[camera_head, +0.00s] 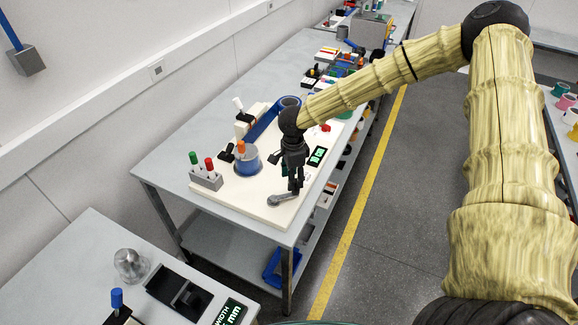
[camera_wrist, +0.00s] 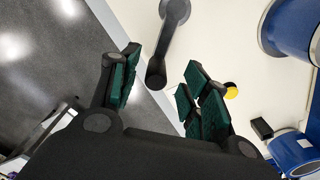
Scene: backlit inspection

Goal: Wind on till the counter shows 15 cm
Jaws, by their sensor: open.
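A grey crank (camera_head: 284,200) lies at the front edge of a cream board (camera_head: 255,205) on the bench. In the wrist view the crank arm (camera_wrist: 176,14) ends in a dark upright knob (camera_wrist: 156,74). My gripper (camera_head: 296,187) points down over the crank. The counter (camera_head: 318,155) has green digits too small to read.
A blue strip (camera_head: 262,122) runs behind the drum. Several small items crowd the bench's far end. The aisle floor (camera_head: 375,190) right of the bench is clear.

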